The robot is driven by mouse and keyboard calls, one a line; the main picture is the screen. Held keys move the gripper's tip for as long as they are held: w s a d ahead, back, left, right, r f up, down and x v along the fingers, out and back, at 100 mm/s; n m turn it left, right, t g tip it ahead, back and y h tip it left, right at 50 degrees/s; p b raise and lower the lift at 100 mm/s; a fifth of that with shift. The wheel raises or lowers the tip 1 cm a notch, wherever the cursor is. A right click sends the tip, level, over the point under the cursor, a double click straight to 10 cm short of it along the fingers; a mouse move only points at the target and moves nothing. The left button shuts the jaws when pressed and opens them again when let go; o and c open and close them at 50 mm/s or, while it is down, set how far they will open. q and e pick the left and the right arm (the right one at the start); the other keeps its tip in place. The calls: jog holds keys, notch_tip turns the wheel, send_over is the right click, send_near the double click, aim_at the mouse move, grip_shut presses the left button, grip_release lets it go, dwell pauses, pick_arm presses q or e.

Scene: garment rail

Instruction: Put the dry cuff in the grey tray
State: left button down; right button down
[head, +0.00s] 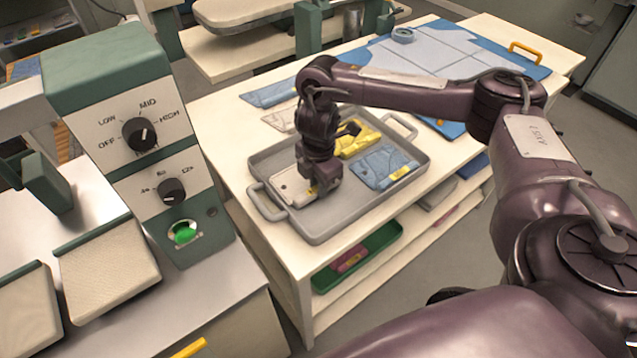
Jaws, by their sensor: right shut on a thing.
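The grey tray (318,229) lies on the white table, with a handle at each end. My right gripper (318,190) points down into its left part and is shut on a cream cuff (287,183), which has a small yellow mark beside the fingers. The cuff is low over the tray floor; whether it touches is hidden by the gripper. A yellow folded piece (360,141) and a blue folded piece (385,166) with a yellow tag also lie in the tray. My left gripper is not in view.
A press control box (146,134) with two dials and a lit green button stands at left, near pale press pads (108,272). Folded pieces (268,94) lie behind the tray. A green tray (360,258) sits on the shelf below. A blue mat (450,50) covers the table's far end.

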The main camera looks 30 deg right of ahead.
jog(key=c, duration=1.3)
grip_release()
jog(key=shift+f, duration=0.2)
notch_tip(320, 180, up, 12)
jog(key=p, duration=0.4)
jog(key=shift+r, duration=0.25)
jog(key=shift+f, duration=0.1)
